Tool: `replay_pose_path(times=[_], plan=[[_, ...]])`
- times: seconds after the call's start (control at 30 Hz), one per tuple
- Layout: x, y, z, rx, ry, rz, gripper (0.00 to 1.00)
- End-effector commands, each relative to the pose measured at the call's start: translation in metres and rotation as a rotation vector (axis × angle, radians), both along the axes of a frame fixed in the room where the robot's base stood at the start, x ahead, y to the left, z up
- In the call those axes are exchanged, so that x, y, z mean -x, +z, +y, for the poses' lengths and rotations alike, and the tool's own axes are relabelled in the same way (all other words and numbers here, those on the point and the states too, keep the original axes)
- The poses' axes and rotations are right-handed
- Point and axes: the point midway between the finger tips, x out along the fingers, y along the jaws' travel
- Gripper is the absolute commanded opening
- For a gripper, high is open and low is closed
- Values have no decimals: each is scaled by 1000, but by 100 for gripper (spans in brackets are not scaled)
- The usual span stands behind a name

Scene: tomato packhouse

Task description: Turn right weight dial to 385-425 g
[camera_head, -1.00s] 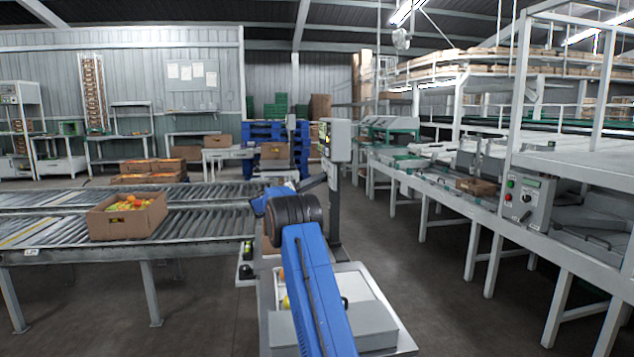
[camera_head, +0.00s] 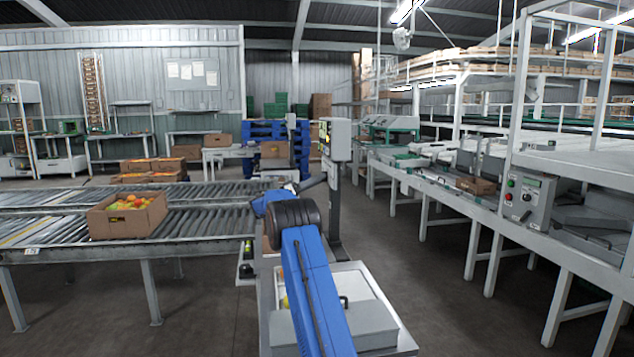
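A second grey control box (camera_head: 527,199) is fixed to the bench frame at the right, with red and green buttons, a small display and a dark knob (camera_head: 526,197). I cannot read any dial setting or tell which dial is the right weight dial. My blue arm reaches forward from the bottom middle.
A roller conveyor (camera_head: 60,262) at the left carries a cardboard box (camera_head: 98,225) of tomatoes. More boxes and blue pallets (camera_head: 264,131) are behind. A long white bench (camera_head: 440,192) runs along the right. The floor (camera_head: 425,290) between my arm and this bench is clear.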

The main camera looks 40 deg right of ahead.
Motion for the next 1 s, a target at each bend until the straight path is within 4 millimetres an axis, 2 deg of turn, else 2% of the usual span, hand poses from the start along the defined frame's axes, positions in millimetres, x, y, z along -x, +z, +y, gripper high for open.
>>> replay_pose_path(times=[0.43,0.8,1.0], plan=[[-2,-1,6,1,1,0,53],[-20,-18,50,1,3,-1,53],[-25,-25,66,1,1,0,53]])
